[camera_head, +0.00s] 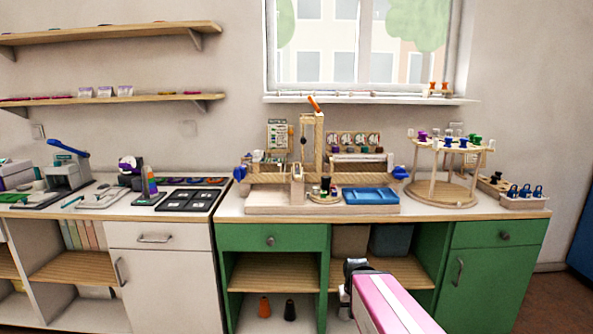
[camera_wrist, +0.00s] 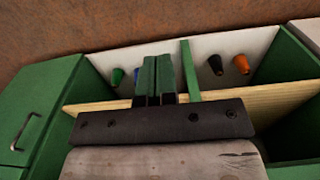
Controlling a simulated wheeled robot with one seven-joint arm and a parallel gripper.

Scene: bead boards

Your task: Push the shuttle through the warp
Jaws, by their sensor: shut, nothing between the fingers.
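A wooden loom (camera_head: 319,145) with a tall upright and blue side knobs stands on the green bench in the head view. Its warp threads are too small to make out. A small pale wooden piece (camera_head: 297,172) sits at the front of its beam; I cannot tell whether it is the shuttle. My gripper shows in the wrist view (camera_wrist: 157,75), shut and empty, its two fingers side by side. It is away from the loom, facing the green cabinet's open shelf (camera_wrist: 275,95). In the head view my pink arm is low in front of the bench.
A blue tray (camera_head: 371,196) and a small round tray with dark spools (camera_head: 325,187) lie before the loom. A round wooden stand (camera_head: 445,192) with spools is to the right. A white bench (camera_head: 165,214) with tools is left. Cones (camera_wrist: 241,64) stand in the cabinet.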

